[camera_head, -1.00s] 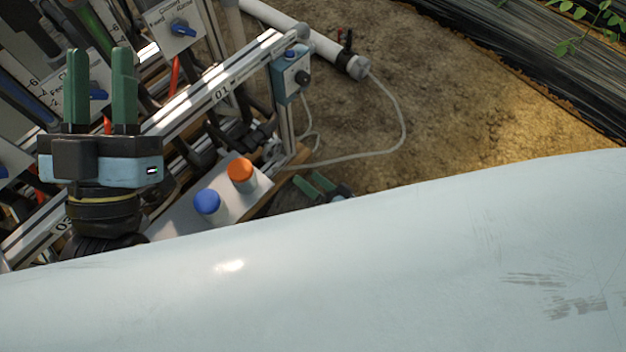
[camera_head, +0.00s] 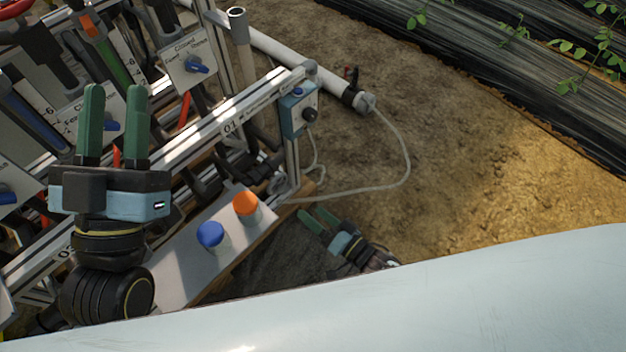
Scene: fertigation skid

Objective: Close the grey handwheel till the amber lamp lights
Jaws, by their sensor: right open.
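I cannot make out a grey handwheel or an amber lamp in the head view. The skid (camera_head: 235,118), with its silver frame rails, valves and label plates, fills the upper left. My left gripper (camera_head: 114,100) is in front of the skid with its two green fingers pointing up and apart, nothing visible between them. It hides part of the rails and valves behind it. My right gripper (camera_head: 312,216) is low, over the dark ground right of the skid's end, with its green fingers apart and empty. The large pale surface hides the bottom of the view.
A blue-capped bottle (camera_head: 211,236) and an orange-capped bottle (camera_head: 246,207) stand on a grey shelf. A blue-grey box (camera_head: 298,111) with a black knob sits at the rail's end. A white pipe (camera_head: 318,75) and thin hose lie beyond. Bare soil (camera_head: 470,170) is open at right.

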